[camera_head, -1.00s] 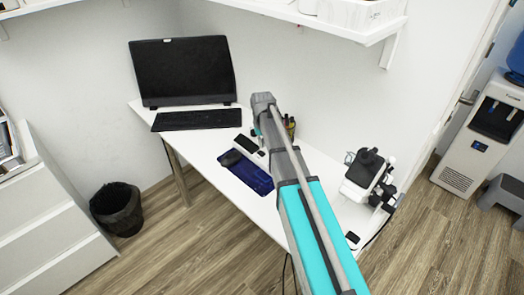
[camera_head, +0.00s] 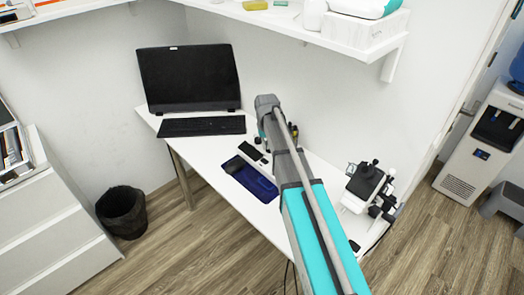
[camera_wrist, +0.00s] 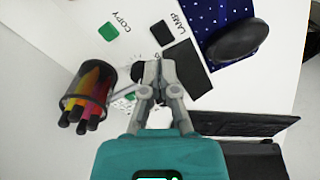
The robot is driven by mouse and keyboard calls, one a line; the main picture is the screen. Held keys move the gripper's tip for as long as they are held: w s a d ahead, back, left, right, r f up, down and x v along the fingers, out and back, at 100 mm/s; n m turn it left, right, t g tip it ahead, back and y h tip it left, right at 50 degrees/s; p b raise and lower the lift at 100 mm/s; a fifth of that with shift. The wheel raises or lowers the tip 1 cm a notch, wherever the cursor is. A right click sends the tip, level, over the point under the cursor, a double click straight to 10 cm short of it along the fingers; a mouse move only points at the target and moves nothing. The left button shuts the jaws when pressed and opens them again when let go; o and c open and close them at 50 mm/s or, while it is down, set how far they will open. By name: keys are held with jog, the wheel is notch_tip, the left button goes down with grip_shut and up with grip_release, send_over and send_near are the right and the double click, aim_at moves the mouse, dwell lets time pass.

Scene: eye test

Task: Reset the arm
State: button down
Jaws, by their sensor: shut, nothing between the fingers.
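My arm (camera_head: 310,215), teal and grey, reaches out over the white desk (camera_head: 215,150). My gripper (camera_wrist: 158,66) shows in the wrist view with its grey fingers together and nothing held. It is above the desk, to the right of a mesh pen cup (camera_wrist: 90,92) and beside a white panel with a green button marked COPY (camera_wrist: 108,32) and a black button marked LAMP (camera_wrist: 167,27). The fingers cover part of the panel. In the head view the gripper's fingers are mostly hidden behind the arm.
On the desk are a monitor (camera_head: 188,75), a keyboard (camera_head: 202,126), a blue mouse pad (camera_head: 262,186) with a dark mouse (camera_wrist: 238,40), and a microscope (camera_head: 362,186). A shelf (camera_head: 300,38) hangs above. A bin (camera_head: 122,212) and water cooler (camera_head: 485,145) stand on the floor.

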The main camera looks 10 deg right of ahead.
jog(key=s+r+p, duration=0.2)
jog(key=s, duration=2.2)
jog(key=shift+s+d+r+m, duration=0.15)
jog(key=shift+s+d+m, duration=0.05)
jog(key=shift+m, duration=0.2)
